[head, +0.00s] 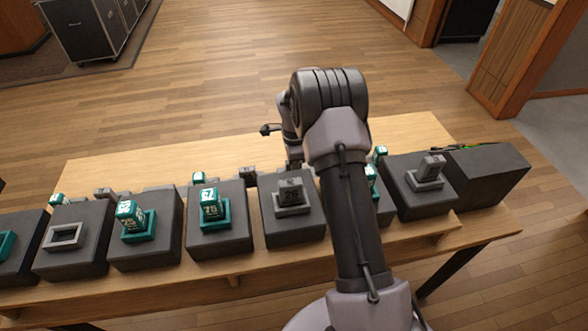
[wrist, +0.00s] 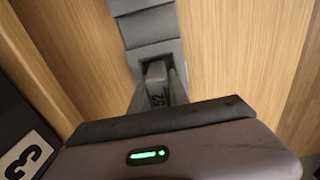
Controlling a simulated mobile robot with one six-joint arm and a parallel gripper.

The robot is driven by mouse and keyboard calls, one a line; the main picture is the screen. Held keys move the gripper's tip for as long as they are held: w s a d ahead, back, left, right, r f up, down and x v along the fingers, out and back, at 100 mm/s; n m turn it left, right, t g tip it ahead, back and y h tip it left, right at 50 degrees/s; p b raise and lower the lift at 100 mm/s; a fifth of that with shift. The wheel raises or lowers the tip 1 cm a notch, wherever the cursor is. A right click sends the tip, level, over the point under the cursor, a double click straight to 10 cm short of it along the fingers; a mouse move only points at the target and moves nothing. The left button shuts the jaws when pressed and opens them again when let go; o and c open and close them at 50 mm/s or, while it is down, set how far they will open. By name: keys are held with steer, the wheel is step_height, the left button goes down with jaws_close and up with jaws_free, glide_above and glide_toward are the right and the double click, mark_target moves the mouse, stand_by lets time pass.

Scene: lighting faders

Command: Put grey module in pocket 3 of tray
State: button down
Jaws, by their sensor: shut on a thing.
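A grey module (wrist: 157,90) with dark digits, which look like 52, shows between the fingers of my gripper (wrist: 161,80) in the wrist view. My gripper is shut on it. A stepped dark grey strip (wrist: 147,28) lies just beyond the module over the wood; I cannot tell whether it is the tray. In the head view my gripper (head: 293,163) is above the back of the table and mostly hidden by my arm. I cannot make out the held module there. A black block with a white 3 label (wrist: 27,158) is at the left of the wrist view.
Several dark blocks stand in a row on the wooden table (head: 140,163). One has an empty grey frame (head: 65,237). Others carry teal modules (head: 209,205) or grey modules (head: 291,192) (head: 431,168). Smaller teal and grey pieces stand behind the row. The table's back left is clear.

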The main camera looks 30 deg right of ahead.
steer(key=shift+f, duration=0.2)
steer(key=c, duration=1.3)
jaws_free()
steer(key=shift+o, duration=0.2)
steer(key=shift+r, duration=0.1)
